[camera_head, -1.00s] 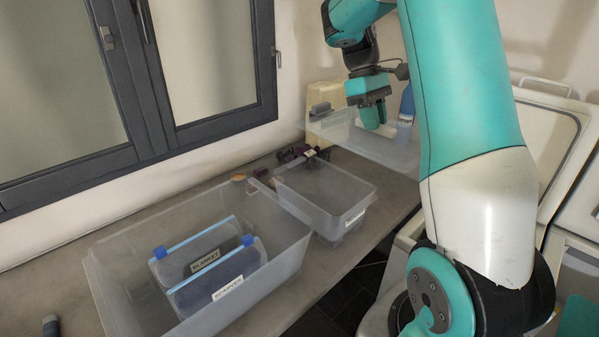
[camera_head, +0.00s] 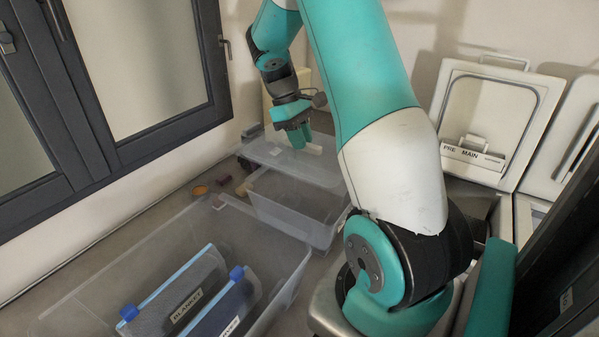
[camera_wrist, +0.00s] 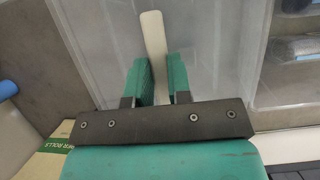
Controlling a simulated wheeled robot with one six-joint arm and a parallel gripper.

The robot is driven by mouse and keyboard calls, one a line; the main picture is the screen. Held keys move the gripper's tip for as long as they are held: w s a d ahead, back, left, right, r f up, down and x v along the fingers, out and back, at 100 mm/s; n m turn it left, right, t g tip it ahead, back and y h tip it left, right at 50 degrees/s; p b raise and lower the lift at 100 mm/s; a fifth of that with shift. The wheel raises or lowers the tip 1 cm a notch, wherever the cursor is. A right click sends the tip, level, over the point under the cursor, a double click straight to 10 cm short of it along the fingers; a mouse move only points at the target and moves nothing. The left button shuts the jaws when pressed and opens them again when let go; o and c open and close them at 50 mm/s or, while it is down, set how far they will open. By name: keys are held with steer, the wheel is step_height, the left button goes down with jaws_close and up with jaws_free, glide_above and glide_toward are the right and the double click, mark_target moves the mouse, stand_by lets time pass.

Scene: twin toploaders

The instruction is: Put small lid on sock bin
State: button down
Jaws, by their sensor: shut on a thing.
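The small lid (camera_head: 268,153) is a clear, shallow rectangular panel with a pale handle strip (camera_wrist: 152,32). My gripper (camera_head: 298,138) is shut on that strip from above; in the wrist view its green fingers (camera_wrist: 160,80) stand on either side of it. The sock bin (camera_head: 290,218) is a small clear bin. The lid is roughly level over the far part of the bin, with the near part of the bin uncovered. I cannot tell whether lid and rim touch. The bin's contents and label are not readable now.
A large clear bin (camera_head: 285,262) with two labelled dark pouches (camera_head: 195,300) stands in front of the sock bin. Small items (camera_head: 200,190) lie by the wall. Open white toploaders (camera_head: 492,115) are at the right. A green-and-brown box (camera_wrist: 45,155) shows in the wrist view.

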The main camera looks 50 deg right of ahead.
step_height(320, 180, down, 9)
steer(key=p, duration=0.2)
steer(key=shift+f, duration=0.2)
steer(key=shift+f, duration=0.55)
steer(key=c, duration=1.1)
jaws_free()
steer(key=shift+o, duration=0.2)
